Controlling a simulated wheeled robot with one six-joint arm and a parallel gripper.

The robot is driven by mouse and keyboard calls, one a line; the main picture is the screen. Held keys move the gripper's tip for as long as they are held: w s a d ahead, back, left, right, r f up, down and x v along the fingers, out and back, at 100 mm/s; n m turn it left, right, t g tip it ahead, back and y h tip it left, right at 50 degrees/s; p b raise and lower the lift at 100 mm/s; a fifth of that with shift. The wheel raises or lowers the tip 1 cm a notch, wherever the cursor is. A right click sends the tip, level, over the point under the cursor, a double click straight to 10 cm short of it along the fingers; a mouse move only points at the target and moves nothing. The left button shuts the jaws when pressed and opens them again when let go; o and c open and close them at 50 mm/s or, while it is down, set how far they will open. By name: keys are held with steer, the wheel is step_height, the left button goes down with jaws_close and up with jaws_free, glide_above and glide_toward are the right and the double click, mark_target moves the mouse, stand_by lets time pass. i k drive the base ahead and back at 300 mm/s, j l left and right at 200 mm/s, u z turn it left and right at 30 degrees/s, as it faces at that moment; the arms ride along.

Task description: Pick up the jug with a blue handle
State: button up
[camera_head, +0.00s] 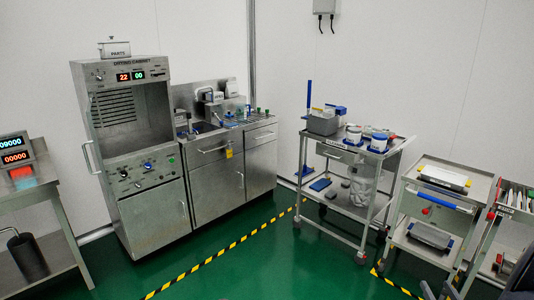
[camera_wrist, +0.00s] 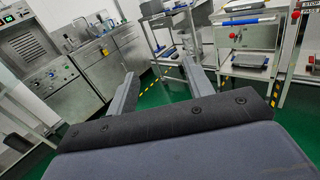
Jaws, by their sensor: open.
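I cannot make out a jug with a blue handle for certain. A steel cart (camera_head: 345,150) stands right of centre in the head view. On its top are a grey bin (camera_head: 322,124), a blue part beside the bin that could be a handle, and white tubs with blue trim (camera_head: 379,140). A pale, translucent vessel or bag (camera_head: 362,188) shows below the top; its form is unclear. My gripper (camera_wrist: 158,68) is open and empty in the wrist view, well short of the cart.
A drying cabinet (camera_head: 132,150) and steel sink counter (camera_head: 230,160) line the back wall at left. Two more carts, one with a red knob (camera_head: 425,211), stand at right. Green floor (camera_head: 250,250) with yellow-black tape is open in front.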

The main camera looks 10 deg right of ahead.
mark_target(241, 111)
steer(key=i, duration=1.3)
steer(key=i+u, duration=0.1)
steer(key=i, duration=2.55)
steer(key=i+l+u, duration=0.1)
steer(key=i+u, duration=0.2)
steer(key=i, duration=0.15)
steer(key=i+l+u, duration=0.15)
steer(key=i+u, duration=0.15)
steer(key=i, duration=0.2)
steer(key=i+l+u, duration=0.3)
steer(key=i, duration=0.15)
